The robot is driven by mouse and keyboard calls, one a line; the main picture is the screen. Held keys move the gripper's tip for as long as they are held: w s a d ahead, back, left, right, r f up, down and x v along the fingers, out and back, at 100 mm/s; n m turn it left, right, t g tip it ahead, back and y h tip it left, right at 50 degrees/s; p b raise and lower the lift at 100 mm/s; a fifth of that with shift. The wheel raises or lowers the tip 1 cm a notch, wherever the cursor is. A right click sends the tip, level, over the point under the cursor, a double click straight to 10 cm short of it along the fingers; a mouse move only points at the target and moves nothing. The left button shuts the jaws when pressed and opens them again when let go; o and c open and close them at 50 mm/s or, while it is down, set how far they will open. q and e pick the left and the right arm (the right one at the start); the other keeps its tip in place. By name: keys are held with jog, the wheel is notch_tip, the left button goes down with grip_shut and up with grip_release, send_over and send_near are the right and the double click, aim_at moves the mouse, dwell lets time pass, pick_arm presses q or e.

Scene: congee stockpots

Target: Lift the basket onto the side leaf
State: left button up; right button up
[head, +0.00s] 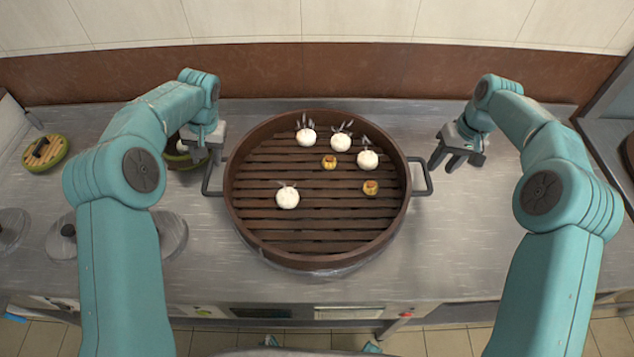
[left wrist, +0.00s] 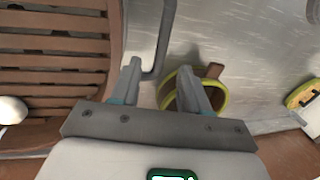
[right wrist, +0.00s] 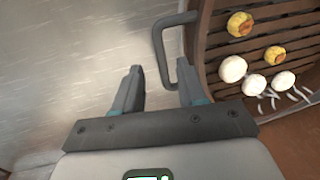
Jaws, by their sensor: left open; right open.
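The basket (head: 240,222) is a round brown steamer with a slatted floor and a grey loop handle on each side. It stands on the metal counter and holds several white buns and two small yellow pieces. My left gripper (head: 205,152) is open by the left handle (head: 208,180); in the left wrist view that handle (left wrist: 163,40) passes near the left finger, and the jaws (left wrist: 160,85) look empty. My right gripper (head: 457,160) is open, just right of the right handle (head: 426,178). In the right wrist view the handle (right wrist: 160,50) lies ahead of the open jaws (right wrist: 160,88).
A green-rimmed pot (head: 180,155) sits partly behind my left gripper. A green-rimmed lidded pot (head: 45,152) is at far left. Grey lids (head: 172,235) lie on the counter under my left arm. The counter right of the basket (head: 455,235) is clear. A brown wall stands behind.

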aim_at(208, 168)
pick_arm(q)
jog(key=f, duration=0.3)
jog(key=a+f, duration=0.1)
jog(key=f, duration=0.3)
jog(key=shift+a, duration=0.2)
pick_arm(e)
jog(key=f, duration=0.3)
jog(key=a+f, duration=0.1)
jog(key=f, duration=0.3)
jog(key=shift+a, duration=0.2)
pick_arm(q)
jog(key=shift+s+f, duration=0.2)
jog(key=shift+f, duration=0.1)
pick_arm(e)
jog(key=shift+s+f, duration=0.2)
jog(key=shift+f, duration=0.1)
pick_arm(q)
jog(key=shift+w+a+f, duration=0.1)
pick_arm(e)
jog(key=shift+w+a+f, duration=0.1)
pick_arm(q)
grip_shut()
pick_arm(e)
grip_shut()
pick_arm(q)
jog(key=shift+w+r, duration=0.1)
jog(key=shift+r, duration=0.1)
pick_arm(e)
jog(key=shift+w+r, duration=0.1)
jog(key=shift+r, duration=0.1)
